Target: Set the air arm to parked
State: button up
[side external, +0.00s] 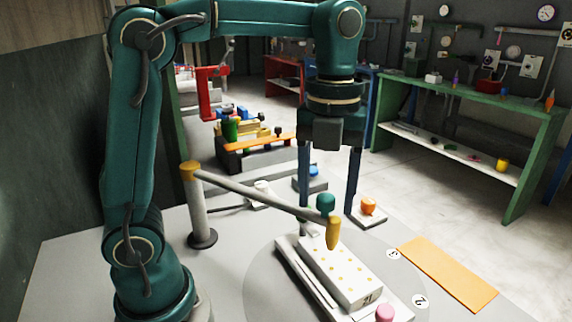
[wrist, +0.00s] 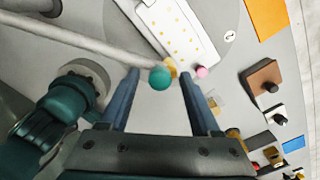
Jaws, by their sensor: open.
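The air arm is a grey bar (side external: 260,195) pivoting on a post with a yellow cap (side external: 190,170). Its yellow tip (side external: 333,234) hangs over a white block with yellow dots (side external: 340,270). A teal knob (side external: 325,202) stands up near that end of the bar. In the wrist view the bar (wrist: 80,40) comes in from the left, with the teal knob (wrist: 160,78) at its end, partly covering the yellow tip. My gripper (side external: 327,222) points down, open, its blue fingers on either side of the knob with gaps. In the wrist view my gripper (wrist: 159,73) frames the knob.
A pink knob (side external: 385,313) sits at the block's near end. An orange knob on a small base (side external: 368,207) stands behind on the right. An orange mat (side external: 447,273) and round labels (side external: 420,301) lie to the right. A green bench (side external: 470,110) stands behind.

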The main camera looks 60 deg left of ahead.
grip_shut()
dwell(1.4)
